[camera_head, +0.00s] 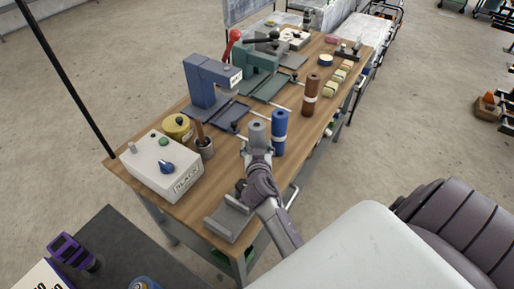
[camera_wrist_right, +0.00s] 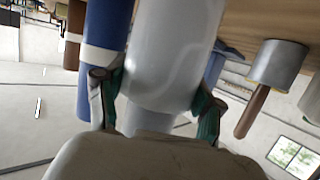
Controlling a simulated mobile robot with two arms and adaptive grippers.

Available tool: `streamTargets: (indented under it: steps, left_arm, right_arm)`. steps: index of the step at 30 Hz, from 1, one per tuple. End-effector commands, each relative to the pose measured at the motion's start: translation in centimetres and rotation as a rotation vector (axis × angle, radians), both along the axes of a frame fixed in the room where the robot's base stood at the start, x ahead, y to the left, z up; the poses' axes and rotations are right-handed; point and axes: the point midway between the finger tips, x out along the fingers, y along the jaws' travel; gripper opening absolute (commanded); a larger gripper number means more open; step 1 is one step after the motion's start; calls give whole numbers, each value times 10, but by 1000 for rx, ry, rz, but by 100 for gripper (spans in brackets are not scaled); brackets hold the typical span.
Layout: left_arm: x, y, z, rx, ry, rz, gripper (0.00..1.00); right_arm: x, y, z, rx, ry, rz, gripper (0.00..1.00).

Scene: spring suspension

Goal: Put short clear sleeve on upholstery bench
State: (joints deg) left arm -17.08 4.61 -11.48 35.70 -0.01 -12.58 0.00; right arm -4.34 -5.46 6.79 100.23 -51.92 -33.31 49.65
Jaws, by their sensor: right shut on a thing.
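The short clear sleeve shows as a pale grey translucent cylinder (camera_head: 258,132) at the near side of the wooden-topped bench (camera_head: 226,187). It is upright in the head view; I cannot tell whether its base touches the bench. My right gripper (camera_head: 257,158) is shut around its lower part. In the right wrist view the sleeve (camera_wrist_right: 172,50) fills the space between the two fingers of the right gripper (camera_wrist_right: 157,98). My left gripper is not in view.
A blue roll (camera_head: 279,134) stands close beside the sleeve, and a brown roll (camera_head: 311,94) beyond it. Some wood is bare near the front corner.

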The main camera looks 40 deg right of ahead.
Motion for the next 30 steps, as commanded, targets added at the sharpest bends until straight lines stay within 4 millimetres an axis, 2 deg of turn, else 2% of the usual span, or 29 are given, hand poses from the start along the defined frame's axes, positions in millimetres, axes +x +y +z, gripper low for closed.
streamTargets:
  steps: [12,13,17,30]
  left_arm:
    - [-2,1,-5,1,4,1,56]
    - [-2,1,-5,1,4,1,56]
    - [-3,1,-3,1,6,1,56]
    - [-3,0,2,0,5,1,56]
  right_arm:
    - [0,0,-8,0,-2,0,35]
    - [0,0,-8,0,-1,0,69]
    - [0,0,-7,-1,-1,0,91]
    - [0,0,-2,0,0,0,93]
